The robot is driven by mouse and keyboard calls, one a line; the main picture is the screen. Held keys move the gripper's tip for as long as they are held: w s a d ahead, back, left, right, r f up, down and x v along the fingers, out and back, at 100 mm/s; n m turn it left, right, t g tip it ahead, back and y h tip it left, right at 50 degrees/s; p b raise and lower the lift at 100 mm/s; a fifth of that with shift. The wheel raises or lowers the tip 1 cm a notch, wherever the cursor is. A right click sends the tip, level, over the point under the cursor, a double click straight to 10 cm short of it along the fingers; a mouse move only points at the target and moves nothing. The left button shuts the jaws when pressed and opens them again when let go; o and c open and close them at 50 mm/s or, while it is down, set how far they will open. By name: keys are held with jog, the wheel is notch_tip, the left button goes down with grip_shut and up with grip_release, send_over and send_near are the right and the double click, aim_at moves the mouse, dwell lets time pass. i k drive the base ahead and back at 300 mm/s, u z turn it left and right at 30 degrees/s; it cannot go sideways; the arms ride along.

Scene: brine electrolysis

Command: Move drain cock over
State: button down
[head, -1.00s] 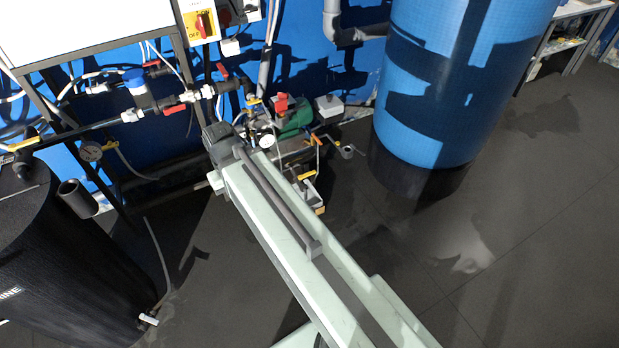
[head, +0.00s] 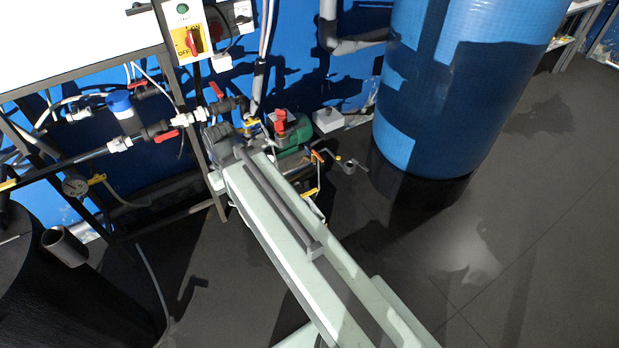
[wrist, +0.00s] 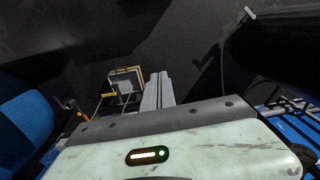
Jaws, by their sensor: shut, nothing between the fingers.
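An orange-handled cock (head: 318,155) sits low on the pipework beside the green pump (head: 296,132), right of my arm's far end in the head view. I cannot tell for certain that it is the drain cock. An orange lever also shows at the left in the wrist view (wrist: 83,117). My gripper (wrist: 158,76) shows in the wrist view as two grey fingers side by side, shut and empty, pointing down to the dark floor. The fingers look apart from the lever. In the head view my arm hides much of the pipework, and I cannot make out the fingertips.
A large blue tank (head: 440,90) stands right of the pump. A black tank (head: 60,290) with a loose hose is at the left. Valves with red handles (head: 166,137) and a gauge (head: 75,186) line the frame. Dark floor (head: 540,220) is clear at the right.

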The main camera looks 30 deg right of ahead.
aim_at(315, 190)
jog(key=u, duration=0.05)
jog(key=i, duration=0.95)
